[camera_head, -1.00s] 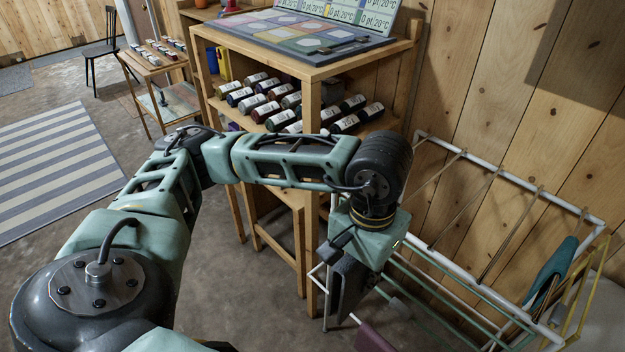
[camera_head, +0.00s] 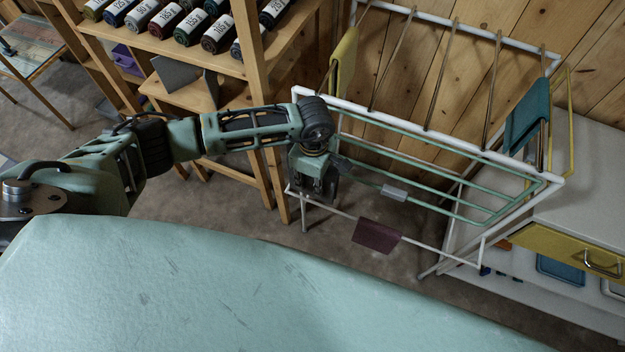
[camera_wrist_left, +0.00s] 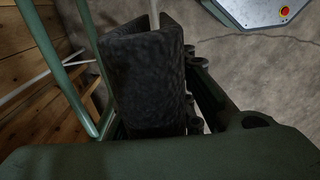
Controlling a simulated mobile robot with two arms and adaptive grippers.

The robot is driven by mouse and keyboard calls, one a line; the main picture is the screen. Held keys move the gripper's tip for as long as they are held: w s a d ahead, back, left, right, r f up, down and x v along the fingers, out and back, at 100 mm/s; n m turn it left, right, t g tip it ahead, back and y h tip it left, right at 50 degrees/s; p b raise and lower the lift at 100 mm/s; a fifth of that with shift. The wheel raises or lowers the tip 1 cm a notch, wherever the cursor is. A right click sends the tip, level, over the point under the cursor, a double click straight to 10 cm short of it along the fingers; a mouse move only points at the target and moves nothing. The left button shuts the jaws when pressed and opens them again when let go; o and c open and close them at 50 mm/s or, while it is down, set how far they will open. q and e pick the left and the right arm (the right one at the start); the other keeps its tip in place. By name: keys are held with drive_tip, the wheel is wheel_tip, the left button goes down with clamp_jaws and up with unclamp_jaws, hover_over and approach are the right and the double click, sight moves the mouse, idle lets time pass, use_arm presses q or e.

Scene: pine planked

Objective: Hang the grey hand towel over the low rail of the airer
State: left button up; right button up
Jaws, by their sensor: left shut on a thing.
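The grey hand towel (camera_wrist_left: 145,85) looks dark and folded in the left wrist view. The low rail (camera_head: 335,208) of the airer is the white front bar; a pale bar enters the towel's fold at the top of the wrist view, so the towel appears to straddle it. My left gripper (camera_head: 318,188) is at the left end of this rail, shut on the towel. Its dark fingers (camera_wrist_left: 198,95) show beside the towel's right side. In the head view the towel is mostly hidden by the gripper. My right gripper is not in view.
A maroon cloth (camera_head: 376,236) hangs on the low rail to the right. A small grey cloth (camera_head: 394,193) sits on a green rail. Yellow (camera_head: 344,62) and teal (camera_head: 527,117) cloths hang higher. A wooden shelf (camera_head: 258,70) with bottles stands left, a white cabinet (camera_head: 595,170) right.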

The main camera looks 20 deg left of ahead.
use_arm(q)
drive_tip(key=shift+a+f, duration=0.1)
drive_tip(key=shift+f, duration=0.2)
drive_tip(key=shift+f+b, duration=0.2)
drive_tip(key=shift+b, duration=0.25)
wheel_tip(320, 180, down, 2)
drive_tip(key=shift+f+b, duration=0.15)
drive_tip(key=shift+b, duration=1.05)
drive_tip(key=shift+f, duration=0.15)
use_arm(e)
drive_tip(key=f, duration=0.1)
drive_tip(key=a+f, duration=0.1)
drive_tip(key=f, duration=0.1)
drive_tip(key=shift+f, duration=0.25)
